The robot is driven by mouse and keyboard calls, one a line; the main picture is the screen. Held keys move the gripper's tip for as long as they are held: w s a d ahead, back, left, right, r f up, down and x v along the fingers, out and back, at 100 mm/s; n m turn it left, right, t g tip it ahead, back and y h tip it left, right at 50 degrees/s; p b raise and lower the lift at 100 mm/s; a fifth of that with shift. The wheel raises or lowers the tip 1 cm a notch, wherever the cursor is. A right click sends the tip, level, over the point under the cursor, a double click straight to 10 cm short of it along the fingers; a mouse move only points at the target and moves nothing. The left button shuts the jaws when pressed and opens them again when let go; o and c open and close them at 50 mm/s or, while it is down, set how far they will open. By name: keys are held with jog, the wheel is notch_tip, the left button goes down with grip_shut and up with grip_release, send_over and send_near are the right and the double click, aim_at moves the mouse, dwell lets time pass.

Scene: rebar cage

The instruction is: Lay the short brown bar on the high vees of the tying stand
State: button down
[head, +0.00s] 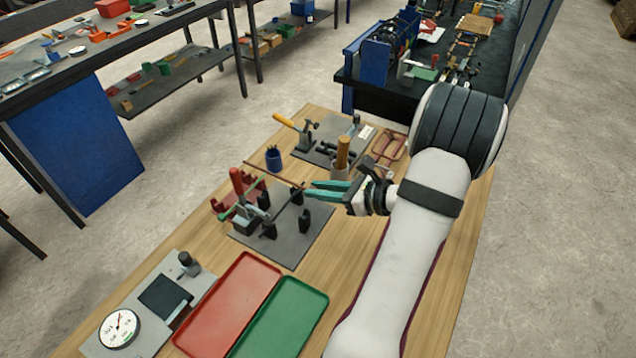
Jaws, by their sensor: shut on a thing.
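The tying stand (310,245) is a grey plate with several short black posts, left of the arm in the head view. The bar is at about the height of the post tops in the picture. I cannot tell whether it touches the vees. The fingers partly hide the held end.
A red-handled clamp (238,182) and a green bar (229,212) stand at the stand's left. A blue cup (273,158) and a holder with a wooden handle (342,153) are behind. Red (228,305) and green (283,318) trays and a dial gauge (119,328) lie in front.

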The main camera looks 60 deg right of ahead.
jog(key=f, duration=0.9)
jog(key=shift+s+f, duration=0.25)
jog(key=shift+f, duration=0.05)
jog(key=shift+f, duration=0.15)
jog(key=c, duration=0.7)
grip_release()
jog(key=v, duration=1.5)
jog(key=shift+s, duration=0.35)
jog(key=shift+r, duration=0.25)
